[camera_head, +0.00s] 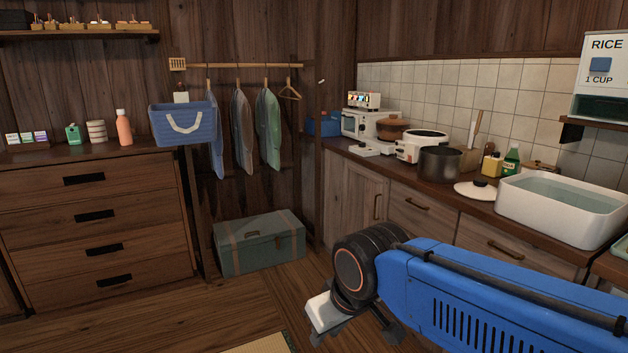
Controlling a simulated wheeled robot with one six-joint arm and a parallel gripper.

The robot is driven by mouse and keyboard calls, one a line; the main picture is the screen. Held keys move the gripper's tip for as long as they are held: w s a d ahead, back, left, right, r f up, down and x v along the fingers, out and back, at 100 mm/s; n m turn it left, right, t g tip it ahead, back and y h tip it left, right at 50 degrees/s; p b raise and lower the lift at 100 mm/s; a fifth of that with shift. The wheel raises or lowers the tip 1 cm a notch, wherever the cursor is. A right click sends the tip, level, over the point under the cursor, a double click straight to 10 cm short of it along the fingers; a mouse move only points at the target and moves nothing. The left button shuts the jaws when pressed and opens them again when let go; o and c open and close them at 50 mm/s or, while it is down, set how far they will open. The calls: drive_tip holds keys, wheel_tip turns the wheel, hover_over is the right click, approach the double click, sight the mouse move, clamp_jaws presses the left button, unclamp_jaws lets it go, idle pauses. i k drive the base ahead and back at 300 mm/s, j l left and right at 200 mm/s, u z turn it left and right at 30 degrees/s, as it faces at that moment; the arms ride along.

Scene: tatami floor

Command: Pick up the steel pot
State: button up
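The steel pot (440,164) is a dark grey, open-topped round pot. It stands upright on the wooden counter at the right, between a white rice cooker and a white lid. My gripper (356,338) is low in the picture, in front of the cabinets, at the end of my blue arm. It is well below and to the left of the pot and does not touch it. Its two dark fingers look spread apart, with nothing seen between them. Their ends are partly hidden or near the picture's bottom edge.
On the counter (468,197), the white rice cooker (421,146), the white lid (475,190), a utensil holder (468,160) and a white water-filled basin (562,210) crowd around the pot. A green trunk (259,243) stands on the floor.

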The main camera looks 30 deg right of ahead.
sight(437, 164)
drive_tip(key=i, duration=1.65)
drive_tip(key=i+j+z, duration=0.15)
drive_tip(key=i, duration=0.55)
drive_tip(key=i+j+z, duration=0.15)
drive_tip(key=i, duration=0.55)
drive_tip(key=z, duration=1.75)
drive_tip(key=i, duration=0.05)
